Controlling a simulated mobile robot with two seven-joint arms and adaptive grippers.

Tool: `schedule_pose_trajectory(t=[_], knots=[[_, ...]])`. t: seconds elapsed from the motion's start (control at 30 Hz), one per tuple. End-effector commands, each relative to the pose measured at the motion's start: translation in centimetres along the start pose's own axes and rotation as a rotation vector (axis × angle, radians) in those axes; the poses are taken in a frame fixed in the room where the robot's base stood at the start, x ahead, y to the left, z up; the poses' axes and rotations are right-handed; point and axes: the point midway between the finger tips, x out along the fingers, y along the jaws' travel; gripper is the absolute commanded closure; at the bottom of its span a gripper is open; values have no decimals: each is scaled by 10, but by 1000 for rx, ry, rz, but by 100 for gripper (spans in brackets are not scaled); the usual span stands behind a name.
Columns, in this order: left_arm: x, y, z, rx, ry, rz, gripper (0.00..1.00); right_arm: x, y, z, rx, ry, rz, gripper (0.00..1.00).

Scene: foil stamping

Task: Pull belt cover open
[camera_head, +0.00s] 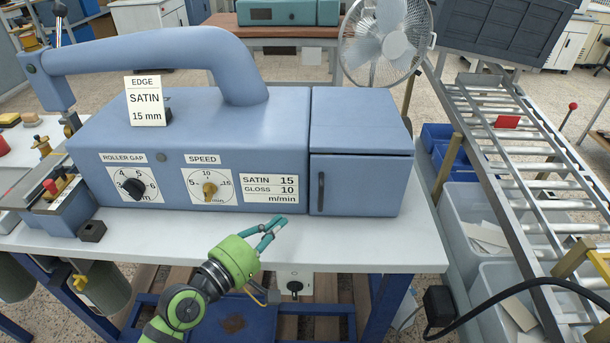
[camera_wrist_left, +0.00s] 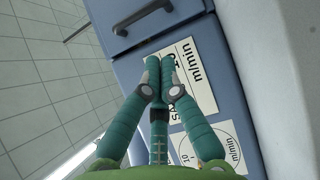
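The belt cover (camera_head: 360,184) is the blue door on the right end of the blue machine (camera_head: 270,130). It looks closed, flush with the body. Its dark vertical handle (camera_head: 321,193) is near the door's left edge. The handle also shows in the left wrist view (camera_wrist_left: 92,20), at the upper left. My left gripper (camera_head: 277,230) is in front of the machine, left of and below the handle and apart from it. Its teal fingers (camera_wrist_left: 160,62) run close together at the tips in the wrist view, with nothing seen between them. My right gripper is not in view.
The white table (camera_head: 340,238) has a bare strip in front of the machine. Dials and labels are on the machine's front, left of the cover. A roller conveyor (camera_head: 500,130) and bins stand to the right. A fan (camera_head: 385,45) stands behind.

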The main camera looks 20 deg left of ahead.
Motion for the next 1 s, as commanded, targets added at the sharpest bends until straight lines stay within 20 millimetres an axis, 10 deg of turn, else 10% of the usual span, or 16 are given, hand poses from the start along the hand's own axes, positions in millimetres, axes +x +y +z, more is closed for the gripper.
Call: schedule_pose_trajectory(t=[0.6,1.0], knots=[[90,2,0,-14,1,3,100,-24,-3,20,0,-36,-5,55],[98,0,0,-12,0,2,100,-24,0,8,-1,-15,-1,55]])
